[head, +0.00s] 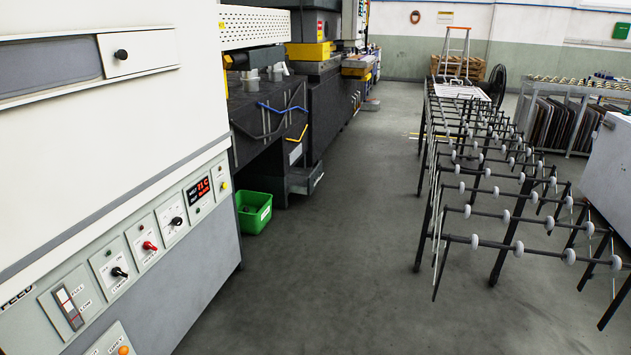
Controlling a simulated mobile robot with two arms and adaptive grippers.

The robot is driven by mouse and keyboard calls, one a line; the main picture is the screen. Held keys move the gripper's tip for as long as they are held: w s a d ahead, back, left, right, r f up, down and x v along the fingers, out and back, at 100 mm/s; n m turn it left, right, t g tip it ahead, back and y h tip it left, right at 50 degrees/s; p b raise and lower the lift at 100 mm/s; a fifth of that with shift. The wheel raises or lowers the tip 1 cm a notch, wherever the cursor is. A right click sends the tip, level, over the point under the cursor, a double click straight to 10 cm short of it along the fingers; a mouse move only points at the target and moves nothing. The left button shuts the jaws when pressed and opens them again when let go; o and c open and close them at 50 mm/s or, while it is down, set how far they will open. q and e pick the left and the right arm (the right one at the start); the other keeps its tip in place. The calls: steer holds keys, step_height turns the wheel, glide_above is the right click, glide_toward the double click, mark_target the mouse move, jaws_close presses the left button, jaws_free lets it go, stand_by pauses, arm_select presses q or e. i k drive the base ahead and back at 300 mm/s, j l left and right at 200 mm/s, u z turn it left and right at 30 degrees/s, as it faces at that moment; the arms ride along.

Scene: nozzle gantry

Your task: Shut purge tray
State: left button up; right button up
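A dark grey, drawer-like tray (303,182) sits low on the dark machine (268,115), left of centre in the head view. It appears to stick out from the machine's front toward the aisle, with a light handle or label on its front. I take it to be the purge tray. Its inside is too small and dark to make out. Neither of my grippers shows in the head view.
A large white cabinet (110,130) with switches and a red display (198,189) fills the near left. A green bin (254,212) stands on the floor beside it. A roller rack (490,170) stands on the right. The grey floor (340,260) between is clear.

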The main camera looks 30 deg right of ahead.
mark_target(298, 180)
steer(key=i+l+z, duration=0.45)
steer(key=i, duration=0.55)
steer(key=i+z, duration=0.45)
steer(key=i, duration=0.5)
steer(key=i+j+z, duration=0.4)
steer(key=i, duration=0.6)
steer(key=i+l, duration=0.05)
steer(key=l, duration=0.05)
